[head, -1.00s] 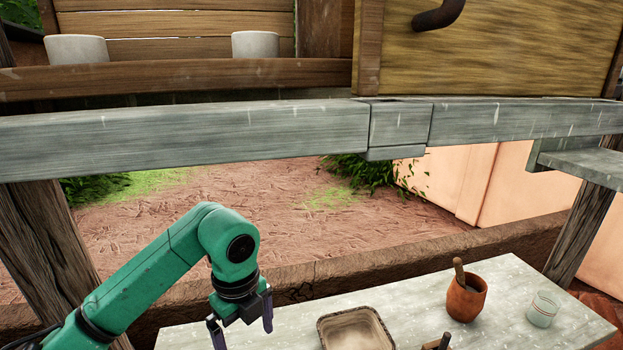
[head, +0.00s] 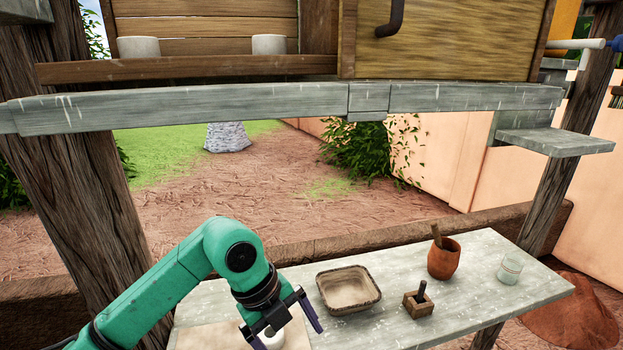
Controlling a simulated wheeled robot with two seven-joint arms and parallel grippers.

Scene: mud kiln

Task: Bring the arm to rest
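My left arm (head: 180,270) is green and comes in from the lower left. Its gripper (head: 281,324) points down over the near left part of the grey table (head: 390,318). Its two dark fingers are spread wide apart. A small white round thing (head: 270,341) shows below and between them, partly hidden by the gripper; I see no finger closed on it. My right arm and gripper are not in view.
On the table are a square basin (head: 348,288), a small wooden block with a dark handle (head: 418,303), a clay pot (head: 444,260) and a glass (head: 510,268). A grey beam (head: 200,108) crosses above, under a shelf with two pale cups (head: 138,47).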

